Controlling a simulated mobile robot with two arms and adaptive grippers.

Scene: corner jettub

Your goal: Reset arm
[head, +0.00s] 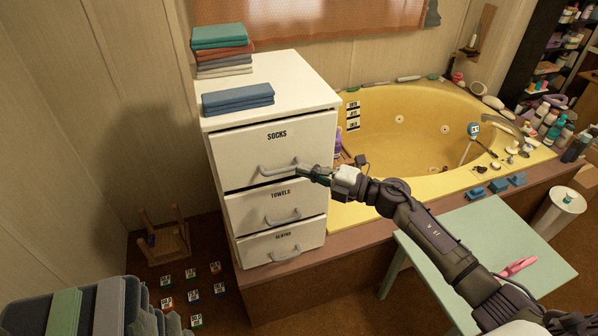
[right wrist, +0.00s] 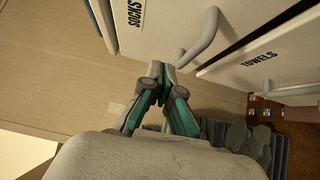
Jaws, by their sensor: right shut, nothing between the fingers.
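My right gripper (head: 312,172) is at the front of the white drawer unit, by the right end of the handle (head: 279,168) of the drawer marked SOCKS. Its fingers are shut and empty. In the right wrist view the closed fingertips (right wrist: 163,70) are beside the curved SOCKS handle (right wrist: 200,40), with a small gap between them. My right arm reaches in from the lower right, above a pale green table. My left gripper is not in view.
Folded towels (head: 238,97) lie on the drawer unit. The yellow jet tub (head: 385,150) with bottles on its rim is behind my right arm. The green table (head: 470,235) holds a pink item (head: 519,266). A small wooden stool (head: 165,240) and several small labelled items are on the floor left.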

